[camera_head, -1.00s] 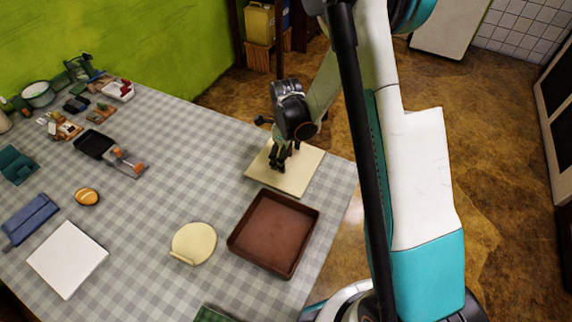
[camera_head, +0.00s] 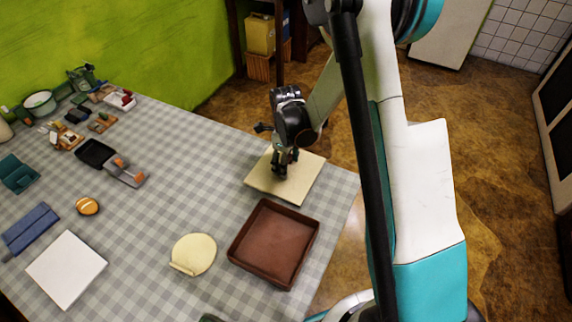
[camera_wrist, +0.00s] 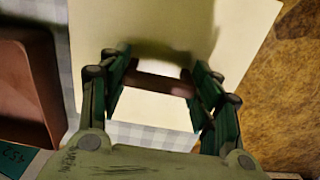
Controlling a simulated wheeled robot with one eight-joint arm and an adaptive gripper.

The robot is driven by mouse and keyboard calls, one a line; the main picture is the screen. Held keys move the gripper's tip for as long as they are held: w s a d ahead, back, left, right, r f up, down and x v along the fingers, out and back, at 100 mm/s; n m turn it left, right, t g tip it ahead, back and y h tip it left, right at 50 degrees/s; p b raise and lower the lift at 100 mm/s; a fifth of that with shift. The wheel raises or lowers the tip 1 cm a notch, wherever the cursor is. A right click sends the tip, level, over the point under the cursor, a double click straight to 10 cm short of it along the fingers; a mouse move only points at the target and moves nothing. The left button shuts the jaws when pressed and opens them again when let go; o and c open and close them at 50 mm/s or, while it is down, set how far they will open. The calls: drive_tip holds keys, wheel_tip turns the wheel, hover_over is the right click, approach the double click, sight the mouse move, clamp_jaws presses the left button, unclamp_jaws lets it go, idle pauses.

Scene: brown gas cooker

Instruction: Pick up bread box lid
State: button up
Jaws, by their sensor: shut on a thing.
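The bread box lid is a pale cream square panel (camera_head: 308,176) near the right edge of the table, and it fills much of the wrist view (camera_wrist: 235,25). A brown bar handle (camera_wrist: 155,84) stands on it. My gripper (camera_head: 283,168) is over the lid, pointing down. In the wrist view my gripper (camera_wrist: 158,82) has its green fingers at both ends of the handle, shut on it. The lid seems to lie flat at table level; whether it is lifted I cannot tell. The open brown box (camera_head: 273,243) stands just in front of the lid.
A round cream board (camera_head: 193,254) lies left of the brown box. A white square panel (camera_head: 66,269), a bread roll (camera_head: 87,206) and a blue item (camera_head: 30,229) lie farther left. Several small items crowd the far left corner. The table's middle is clear.

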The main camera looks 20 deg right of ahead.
wheel_tip(320, 180, up, 19)
drive_tip(key=p, duration=0.5)
drive_tip(key=shift+f, duration=0.2)
idle(0.6)
